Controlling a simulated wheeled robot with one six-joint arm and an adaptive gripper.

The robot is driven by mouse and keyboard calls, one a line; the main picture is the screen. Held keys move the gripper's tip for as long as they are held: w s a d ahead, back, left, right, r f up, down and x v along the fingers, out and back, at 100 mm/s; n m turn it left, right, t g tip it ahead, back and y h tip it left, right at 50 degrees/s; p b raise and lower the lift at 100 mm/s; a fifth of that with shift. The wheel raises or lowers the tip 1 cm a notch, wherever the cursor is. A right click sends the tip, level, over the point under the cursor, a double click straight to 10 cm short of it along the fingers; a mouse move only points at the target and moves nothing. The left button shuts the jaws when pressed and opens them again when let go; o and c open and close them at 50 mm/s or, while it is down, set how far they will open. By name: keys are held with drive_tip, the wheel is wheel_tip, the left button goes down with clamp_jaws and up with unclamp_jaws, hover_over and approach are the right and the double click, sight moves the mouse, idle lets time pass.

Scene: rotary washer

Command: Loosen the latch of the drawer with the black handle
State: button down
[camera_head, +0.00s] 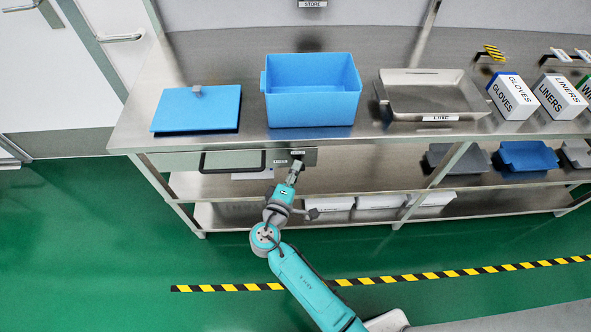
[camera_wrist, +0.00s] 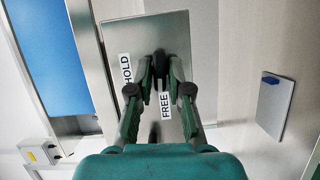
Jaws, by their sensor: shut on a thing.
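The drawer (camera_head: 228,160) under the bench top has a long black handle (camera_head: 201,162) on its front. Just right of it, a metal latch plate (camera_head: 311,157) hangs below the bench edge. In the wrist view the plate (camera_wrist: 185,30) bears the labels HOLD (camera_wrist: 126,72) and FREE (camera_wrist: 165,106). A dark latch knob (camera_wrist: 159,55) stands out from the plate between my fingertips. My gripper (camera_wrist: 160,68) is shut on this knob; the fingers hide much of it. In the head view my gripper (camera_head: 296,168) reaches up to the plate from below.
On the bench stand a blue lid (camera_head: 195,112), a blue bin (camera_head: 313,105) and a steel tray (camera_head: 435,95). White boxes marked GLOVES (camera_head: 513,97) and LINERS (camera_head: 560,97) are at the right. Trays fill the shelves below. The green floor (camera_head: 110,240) at left is clear.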

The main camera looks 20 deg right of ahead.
idle(0.4)
drive_tip(key=c, duration=1.2)
unclamp_jaws()
drive_tip(key=shift+s, duration=0.1)
drive_tip(key=v, duration=1.2)
